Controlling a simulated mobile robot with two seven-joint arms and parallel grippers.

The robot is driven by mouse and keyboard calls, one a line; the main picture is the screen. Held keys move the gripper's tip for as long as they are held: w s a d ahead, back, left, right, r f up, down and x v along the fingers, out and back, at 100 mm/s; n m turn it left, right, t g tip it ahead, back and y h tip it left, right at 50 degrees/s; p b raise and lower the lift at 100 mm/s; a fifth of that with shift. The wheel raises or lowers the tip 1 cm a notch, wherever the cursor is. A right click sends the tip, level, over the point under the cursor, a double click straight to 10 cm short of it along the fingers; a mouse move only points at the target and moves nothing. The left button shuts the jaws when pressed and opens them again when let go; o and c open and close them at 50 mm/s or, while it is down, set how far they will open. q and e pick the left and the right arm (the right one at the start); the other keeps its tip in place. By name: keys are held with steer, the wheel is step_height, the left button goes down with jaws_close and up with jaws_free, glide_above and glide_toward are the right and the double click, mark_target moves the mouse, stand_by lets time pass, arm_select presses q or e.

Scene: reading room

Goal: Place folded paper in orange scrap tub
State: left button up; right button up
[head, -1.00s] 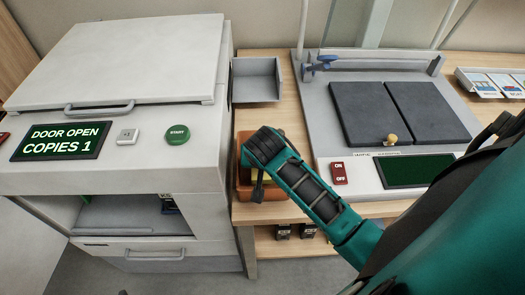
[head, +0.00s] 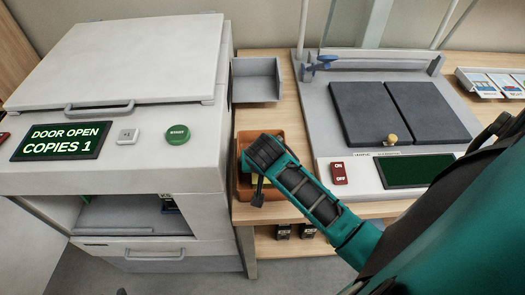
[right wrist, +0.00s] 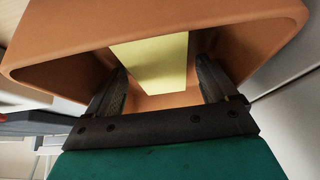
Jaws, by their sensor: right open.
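The orange scrap tub (head: 287,138) stands on the wooden bench, right of the copier. My right gripper reaches down at the tub and is mostly hidden behind its own wrist in the head view. In the right wrist view its two fingers (right wrist: 162,78) are apart, inside the mouth of the tub (right wrist: 60,62). The pale yellow folded paper (right wrist: 152,58) is inside the tub, between and beyond the fingertips, with a gap on its right side. Whether it rests on the tub's floor is hard to tell. My left gripper is not clearly visible.
The copier (head: 120,60) stands left with its front door open and its display (head: 62,141) reading "DOOR OPEN COPIES 1". A grey tray (head: 256,80) lies behind the tub. A machine with two dark plates (head: 400,112) stands right. A shelf runs below the bench.

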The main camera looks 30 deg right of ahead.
steer(key=shift+r, duration=0.1)
steer(key=v, duration=1.2)
steer(key=shift+s, duration=0.1)
